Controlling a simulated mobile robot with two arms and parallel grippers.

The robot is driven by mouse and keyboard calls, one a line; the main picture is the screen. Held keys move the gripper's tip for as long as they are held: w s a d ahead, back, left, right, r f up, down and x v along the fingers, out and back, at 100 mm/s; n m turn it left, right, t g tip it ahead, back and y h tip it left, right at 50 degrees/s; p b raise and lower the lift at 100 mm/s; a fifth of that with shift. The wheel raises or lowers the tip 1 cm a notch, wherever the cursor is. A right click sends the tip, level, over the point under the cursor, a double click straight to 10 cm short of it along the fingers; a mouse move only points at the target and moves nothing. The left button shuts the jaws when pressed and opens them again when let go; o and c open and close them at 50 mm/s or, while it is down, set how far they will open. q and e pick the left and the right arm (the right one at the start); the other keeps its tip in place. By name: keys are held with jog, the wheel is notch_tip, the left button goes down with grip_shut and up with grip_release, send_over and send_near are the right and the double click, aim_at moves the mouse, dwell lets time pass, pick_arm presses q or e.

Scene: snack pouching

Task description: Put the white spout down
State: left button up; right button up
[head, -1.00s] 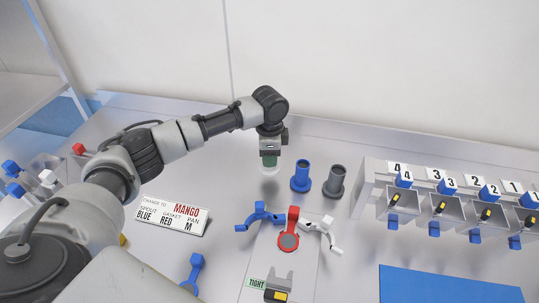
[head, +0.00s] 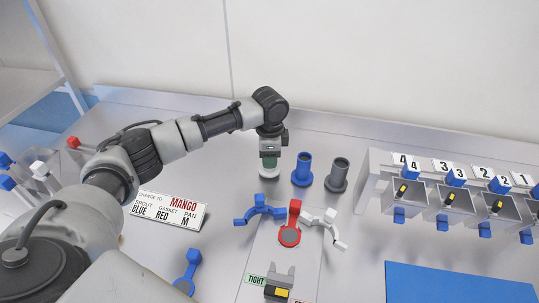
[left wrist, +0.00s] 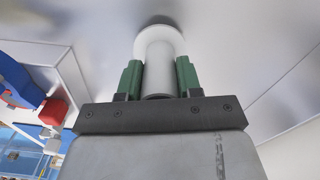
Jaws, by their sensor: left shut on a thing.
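My left gripper (head: 269,163) is shut on the white spout (head: 269,173) and points straight down at the metal table, behind the coloured arms. In the left wrist view the white spout (left wrist: 160,65) is a pale cylinder with a wide round flange, held between the two green fingers (left wrist: 158,80). Its flange is at or very near the table surface, with a dark shadow beside it. I cannot tell for sure whether it touches. My right gripper is not in view.
A blue spout (head: 302,170) and a grey spout (head: 338,175) stand close to the right. In front are blue (head: 262,209), red (head: 291,226) and white (head: 322,226) arms.

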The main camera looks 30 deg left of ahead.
pick_arm(q)
jog(key=shift+f, duration=0.45)
jog(key=o, duration=1)
jog(key=shift+o, duration=0.2)
notch_tip(320, 180, up, 11)
jog(key=shift+f+b, duration=0.1)
jog(key=shift+b, duration=0.4)
